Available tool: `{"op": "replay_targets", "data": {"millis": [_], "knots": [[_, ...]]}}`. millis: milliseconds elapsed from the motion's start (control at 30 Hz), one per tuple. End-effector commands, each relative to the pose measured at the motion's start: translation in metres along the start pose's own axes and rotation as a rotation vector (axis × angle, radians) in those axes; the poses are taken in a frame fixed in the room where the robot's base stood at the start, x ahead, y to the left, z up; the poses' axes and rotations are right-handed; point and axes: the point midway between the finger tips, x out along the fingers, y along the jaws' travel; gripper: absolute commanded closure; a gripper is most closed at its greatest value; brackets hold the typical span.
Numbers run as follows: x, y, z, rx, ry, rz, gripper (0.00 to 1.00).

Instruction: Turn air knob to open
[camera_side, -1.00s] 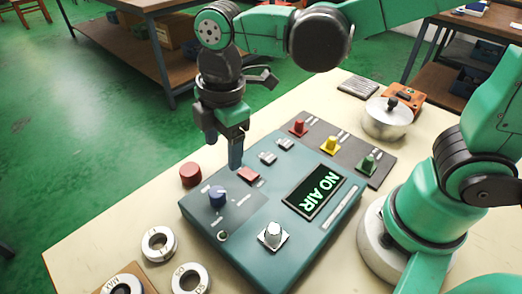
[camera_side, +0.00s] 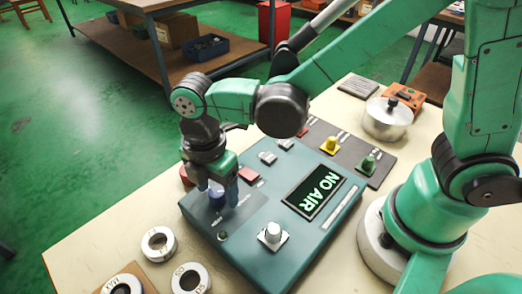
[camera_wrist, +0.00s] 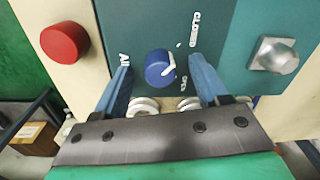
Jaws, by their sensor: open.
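The air knob (camera_side: 217,197) is a round blue knob at the left of the teal control box (camera_side: 262,260). In the wrist view the knob (camera_wrist: 159,67) has a white pointer mark on its right side. A "CLOSED" label is above right and an "OPEN" label below right; the exact pointer heading is hard to read. The display (camera_side: 314,196) reads "NO AIR". My gripper (camera_side: 217,192) is open over the knob. In the wrist view my gripper's (camera_wrist: 160,62) two blue fingers straddle it, with a visible gap on each side.
A silver knob (camera_side: 272,234) stands on the box's near side. A red button (camera_wrist: 65,42) sits beside the box, close to my gripper. Bearing rings (camera_side: 159,244) lie at the near left. Yellow (camera_side: 331,145) and green (camera_side: 368,163) knobs are on a dark panel behind.

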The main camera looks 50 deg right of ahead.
Motion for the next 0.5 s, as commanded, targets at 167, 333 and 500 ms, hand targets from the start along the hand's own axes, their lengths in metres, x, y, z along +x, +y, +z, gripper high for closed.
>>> {"op": "replay_targets", "data": {"millis": [167,333,500], "knots": [[-0.0002,0.0000,0.0000,0.000,0.000,0.000,0.53],[-0.0003,0.0000,0.0001,0.001,0.000,0.000,1.00],[-0.0004,-0.0002,0.0001,0.003,0.000,-0.001,1.00]]}}
